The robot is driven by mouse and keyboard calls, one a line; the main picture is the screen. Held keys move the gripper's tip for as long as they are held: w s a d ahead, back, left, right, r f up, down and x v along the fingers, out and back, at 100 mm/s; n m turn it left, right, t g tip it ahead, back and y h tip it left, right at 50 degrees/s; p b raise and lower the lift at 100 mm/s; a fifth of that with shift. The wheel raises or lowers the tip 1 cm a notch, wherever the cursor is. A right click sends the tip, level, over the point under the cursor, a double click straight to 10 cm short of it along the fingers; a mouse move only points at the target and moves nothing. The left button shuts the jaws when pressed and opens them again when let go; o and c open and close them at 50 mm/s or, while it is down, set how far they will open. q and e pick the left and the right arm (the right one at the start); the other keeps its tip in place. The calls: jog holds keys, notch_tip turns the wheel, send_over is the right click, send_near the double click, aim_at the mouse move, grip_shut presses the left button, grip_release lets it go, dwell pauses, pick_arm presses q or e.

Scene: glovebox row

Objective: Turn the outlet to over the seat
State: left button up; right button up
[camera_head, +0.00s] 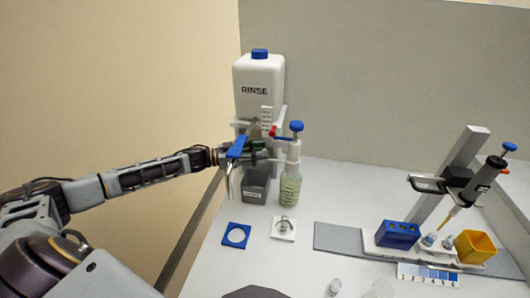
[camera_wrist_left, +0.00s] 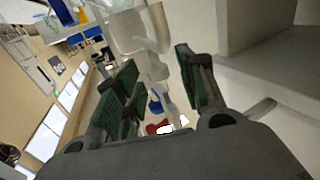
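A bottle-top dispenser (camera_head: 293,157) with a blue knob and a red part stands upright on a clear bottle with pale green contents. Its outlet is not clearly visible behind and beside my gripper. My left gripper (camera_head: 256,152) is just left of the dispenser. In the left wrist view its green pads (camera_wrist_left: 155,88) are apart, with a pale tubular part, blurred, showing between or beyond them; I cannot tell whether they touch it. A blue square seat (camera_head: 225,235) with a round opening and a white square seat (camera_head: 275,233) with a ring lie in front. My right gripper is out of view.
A white RINSE bottle (camera_head: 258,92) stands on a support behind. A blue lever (camera_head: 238,146) crosses in front of my gripper. A grey bin (camera_head: 254,190) stands left of the dispenser bottle. A pipette stand and blue rack (camera_head: 398,234) are at right. The bench between is mostly clear.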

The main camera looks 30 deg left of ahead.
pick_arm(q)
jog(key=shift+x, duration=0.8)
jog(key=shift+w+d, duration=0.15)
jog(key=shift+d, duration=0.05)
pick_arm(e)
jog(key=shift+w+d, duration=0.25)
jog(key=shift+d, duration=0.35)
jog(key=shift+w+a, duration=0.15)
